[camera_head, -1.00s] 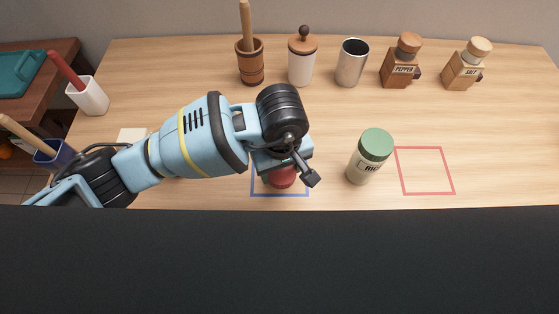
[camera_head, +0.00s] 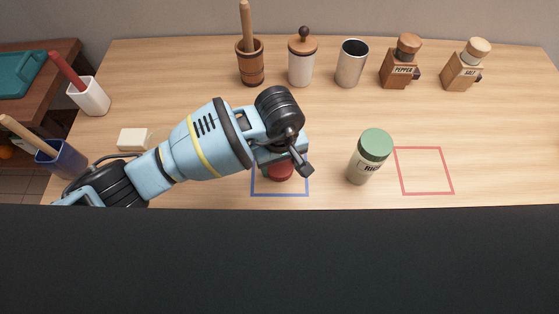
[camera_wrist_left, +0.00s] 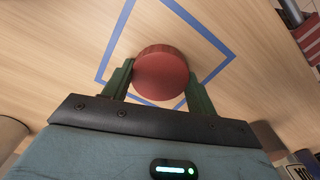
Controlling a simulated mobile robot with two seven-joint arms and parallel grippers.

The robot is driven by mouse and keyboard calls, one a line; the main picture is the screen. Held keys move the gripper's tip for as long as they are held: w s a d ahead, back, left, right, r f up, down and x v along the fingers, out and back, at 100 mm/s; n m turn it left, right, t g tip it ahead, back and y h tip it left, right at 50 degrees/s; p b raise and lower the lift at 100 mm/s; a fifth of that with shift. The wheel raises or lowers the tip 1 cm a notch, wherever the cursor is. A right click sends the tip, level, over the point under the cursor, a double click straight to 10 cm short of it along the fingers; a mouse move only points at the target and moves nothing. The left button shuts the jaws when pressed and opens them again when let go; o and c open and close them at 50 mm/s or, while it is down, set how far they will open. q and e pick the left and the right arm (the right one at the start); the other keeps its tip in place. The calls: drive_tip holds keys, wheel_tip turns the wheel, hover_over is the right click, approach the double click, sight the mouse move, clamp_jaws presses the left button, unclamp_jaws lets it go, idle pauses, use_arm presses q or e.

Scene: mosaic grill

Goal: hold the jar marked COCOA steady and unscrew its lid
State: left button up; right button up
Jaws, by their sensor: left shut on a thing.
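A red round lid (camera_head: 281,173) shows below my left gripper (camera_head: 284,163), inside the blue square outline (camera_head: 280,195). In the left wrist view the red lid (camera_wrist_left: 161,74) sits between the two green fingers of the left gripper (camera_wrist_left: 161,80), which is shut on it. No COCOA label is readable, and the body of a jar under the lid is hidden, so I cannot tell how lid and jar are joined. My right gripper is not in view.
A green-lidded jar (camera_head: 370,157), its label partly readable as "RI", stands right of the blue square. The red square outline (camera_head: 424,171) is empty.

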sight(280, 166)
use_arm(q)
drive_tip(key=shift+f, duration=0.2)
drive_tip(key=o, duration=1.1)
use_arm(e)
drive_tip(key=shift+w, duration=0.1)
use_arm(q)
drive_tip(key=shift+r, duration=0.2)
drive_tip(key=shift+r, duration=6)
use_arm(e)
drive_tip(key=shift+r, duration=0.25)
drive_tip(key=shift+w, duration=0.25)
